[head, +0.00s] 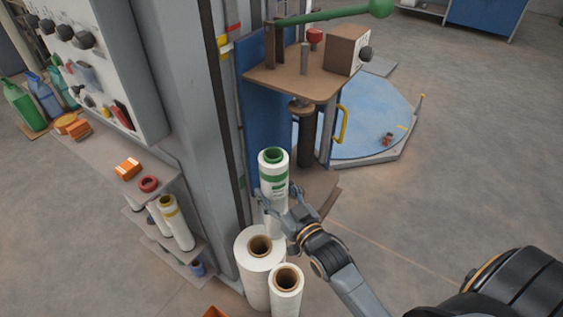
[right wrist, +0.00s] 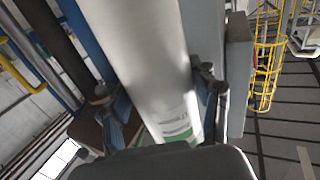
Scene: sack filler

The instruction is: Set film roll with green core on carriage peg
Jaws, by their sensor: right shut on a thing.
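The film roll with green core (head: 273,172) is white with green bands and stands roughly upright in my right gripper (head: 279,194), whose fingers close around its lower part. In the right wrist view the white roll (right wrist: 143,60) fills the middle between the fingers, with a green band near the palm. A brown plate (head: 283,83) on the blue column carries a short grey upright peg (head: 304,58); I cannot tell whether this is the carriage peg. A lower brown plate (head: 318,185) is partly hidden behind the roll and gripper. My left gripper is not in view.
Two white rolls with brown cores (head: 259,247) (head: 286,279) stand below the gripper. A shelf (head: 185,238) at left holds more rolls. A green lever (head: 335,14) reaches over the upper plate. A yellow handle (head: 342,124) and blue round platform (head: 365,115) lie to the right.

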